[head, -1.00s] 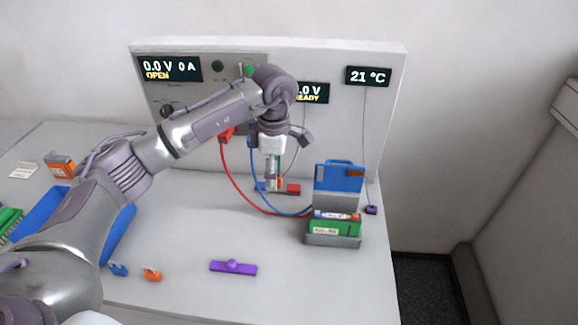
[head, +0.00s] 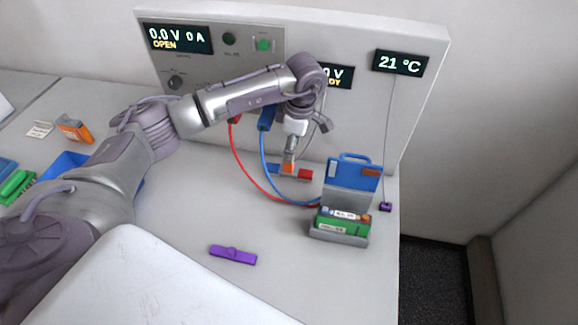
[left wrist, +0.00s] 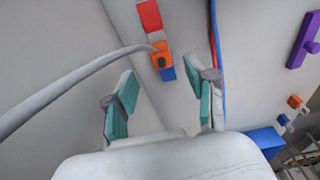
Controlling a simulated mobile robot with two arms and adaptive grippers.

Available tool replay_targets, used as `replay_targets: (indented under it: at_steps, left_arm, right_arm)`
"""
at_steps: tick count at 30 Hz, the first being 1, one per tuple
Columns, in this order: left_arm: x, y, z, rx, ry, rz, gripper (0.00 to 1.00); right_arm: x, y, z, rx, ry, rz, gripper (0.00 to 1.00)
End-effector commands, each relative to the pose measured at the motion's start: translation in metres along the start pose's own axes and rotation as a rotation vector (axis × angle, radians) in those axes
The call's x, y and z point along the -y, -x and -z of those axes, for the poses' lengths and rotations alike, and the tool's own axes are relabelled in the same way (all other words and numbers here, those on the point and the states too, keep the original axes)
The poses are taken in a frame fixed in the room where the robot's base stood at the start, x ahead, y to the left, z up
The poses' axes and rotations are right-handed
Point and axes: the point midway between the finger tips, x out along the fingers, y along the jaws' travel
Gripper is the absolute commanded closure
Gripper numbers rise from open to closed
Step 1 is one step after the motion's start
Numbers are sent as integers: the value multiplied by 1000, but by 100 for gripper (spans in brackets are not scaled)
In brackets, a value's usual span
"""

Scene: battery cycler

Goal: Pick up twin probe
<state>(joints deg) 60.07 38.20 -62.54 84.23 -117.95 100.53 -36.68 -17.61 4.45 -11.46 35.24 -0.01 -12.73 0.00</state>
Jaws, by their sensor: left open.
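The twin probe, as I take it, is a short bar with a red end, an orange middle and a blue end. Its red end (head: 305,174) shows at the foot of the panel in the head view. In the left wrist view its orange block (left wrist: 161,56) has a grey cable running from it. My left gripper (head: 291,156) points down just above the bar's middle, partly hiding it. In the left wrist view the left gripper (left wrist: 164,96) is open, with nothing between its teal pads; the bar lies beyond the fingertips. My right gripper is out of view.
Red (head: 246,174) and blue (head: 267,178) cables loop beside the bar. A grey holder (head: 338,237) with cells and a blue case (head: 353,183) stand to the right. A purple bar (head: 233,255) lies in front. The table between is clear.

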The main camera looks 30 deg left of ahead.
Motion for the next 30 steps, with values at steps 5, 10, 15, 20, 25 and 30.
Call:
replay_targets:
  at_steps: [5, 10, 15, 20, 25, 30]
  left_arm:
    - [1, -10, 1, -1, 1, 2, 44]
    - [3, -33, 2, -1, 0, 5, 44]
    - [2, -55, 2, 0, 0, 1, 44]
    - [2, -59, 1, 0, 0, -1, 44]
    - [2, -59, 1, 0, 0, -1, 55]
    - [2, -58, 1, 0, 0, -1, 84]
  right_arm:
    - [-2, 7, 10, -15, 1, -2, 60]
    - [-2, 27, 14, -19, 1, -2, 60]
    - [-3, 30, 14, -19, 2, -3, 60]
    - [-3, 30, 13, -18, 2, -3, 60]
    - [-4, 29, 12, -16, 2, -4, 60]
    - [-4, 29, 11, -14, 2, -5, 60]
